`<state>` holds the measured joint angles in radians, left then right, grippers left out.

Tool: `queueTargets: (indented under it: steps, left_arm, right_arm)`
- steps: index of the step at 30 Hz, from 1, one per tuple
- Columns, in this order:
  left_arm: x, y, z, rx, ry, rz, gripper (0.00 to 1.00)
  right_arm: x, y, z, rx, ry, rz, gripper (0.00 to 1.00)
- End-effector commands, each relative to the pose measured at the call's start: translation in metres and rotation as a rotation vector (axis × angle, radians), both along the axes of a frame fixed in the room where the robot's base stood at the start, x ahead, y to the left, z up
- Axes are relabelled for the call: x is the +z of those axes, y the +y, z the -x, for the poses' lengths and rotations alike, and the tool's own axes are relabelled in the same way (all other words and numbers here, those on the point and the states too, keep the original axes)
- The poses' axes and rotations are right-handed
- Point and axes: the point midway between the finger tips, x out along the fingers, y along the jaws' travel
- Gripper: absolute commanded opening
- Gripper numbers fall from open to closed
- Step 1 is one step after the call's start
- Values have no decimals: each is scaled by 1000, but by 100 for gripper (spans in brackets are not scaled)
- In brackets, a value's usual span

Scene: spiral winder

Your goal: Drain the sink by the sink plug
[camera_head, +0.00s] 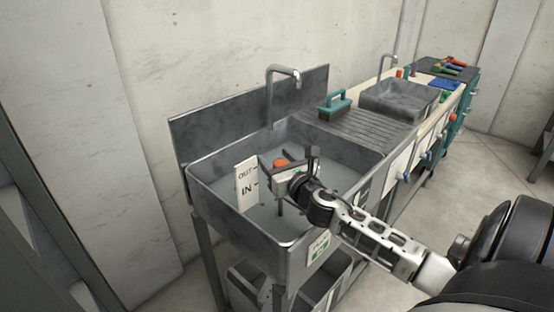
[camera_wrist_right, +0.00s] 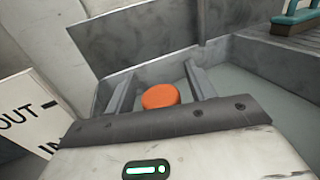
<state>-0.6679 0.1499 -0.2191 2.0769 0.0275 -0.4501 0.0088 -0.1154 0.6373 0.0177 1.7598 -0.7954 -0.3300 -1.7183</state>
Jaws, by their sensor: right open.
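The sink (camera_head: 245,238) is a grey metal basin holding greyish water. The orange sink plug knob (camera_head: 281,163) shows above the water near a white marker plate (camera_head: 246,184) lettered OUT and IN. My right gripper (camera_head: 286,157) reaches over the basin from the right and is open at the knob. In the right wrist view the orange knob (camera_wrist_right: 160,96) appears between the two spread fingers (camera_wrist_right: 160,73), with visible gaps on both sides. The lower part of the plug is hidden by my gripper. My left gripper is not in view.
A faucet (camera_head: 270,90) stands at the basin's back. A teal-handled brush (camera_head: 335,106) lies on the ribbed drainboard (camera_head: 372,133) to the right. A second, smaller sink (camera_head: 400,102) and a counter with tools lie beyond. The basin walls surround my gripper.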

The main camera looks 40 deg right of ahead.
Motion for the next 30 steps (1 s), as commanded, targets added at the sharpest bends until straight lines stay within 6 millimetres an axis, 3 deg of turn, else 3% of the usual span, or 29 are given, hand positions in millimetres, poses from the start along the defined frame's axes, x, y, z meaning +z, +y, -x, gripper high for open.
queueTargets:
  steps: [1,7,11,19,30]
  left_arm:
    - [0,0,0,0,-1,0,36]
    - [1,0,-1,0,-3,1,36]
    - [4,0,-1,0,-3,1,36]
    - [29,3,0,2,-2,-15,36]
    - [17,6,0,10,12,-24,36]
  right_arm:
    - [0,0,0,0,0,0,55]
    - [0,0,0,0,0,0,0]
    - [3,0,0,0,0,0,0]
    - [38,0,0,1,-2,1,0]
    - [40,0,0,0,-3,2,0]
